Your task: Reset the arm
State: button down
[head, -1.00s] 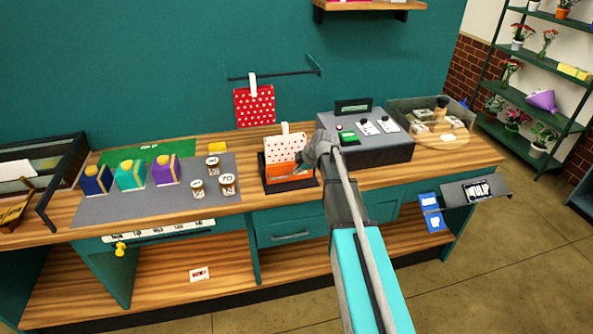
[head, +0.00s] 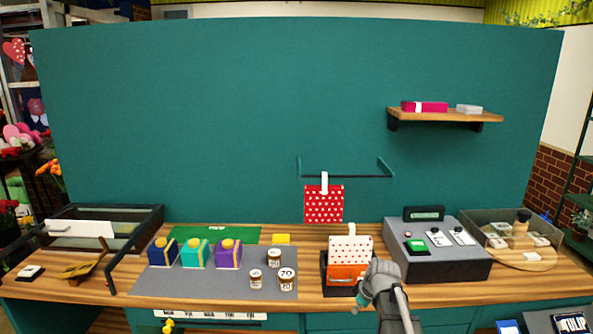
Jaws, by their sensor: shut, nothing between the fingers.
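My gripper (head: 370,287) is at the lower right of centre in the head view, at the end of my grey arm. It is shut with nothing held. It appears in front of the right side of an orange box (head: 346,273) in a dark holder; I cannot tell whether they touch. A white dotted card (head: 352,249) stands in the holder behind the orange box.
A red dotted bag (head: 323,204) hangs from a wall rail (head: 350,177). A grey control box (head: 435,255) stands right of my gripper. A grey mat (head: 150,284) bears three coloured cartons and several small jars. A wooden shelf (head: 445,115) is above.

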jog(key=s+a+f+m+g+h+b, duration=0.1)
jog(key=s+f+m+g+h, duration=0.1)
jog(key=s+m, duration=0.8)
jog(key=shift+s+f+m+g+h+b, duration=0.3)
jog(key=shift+s+f+g+h+b, duration=0.15)
jog(key=shift+s, duration=2.85)
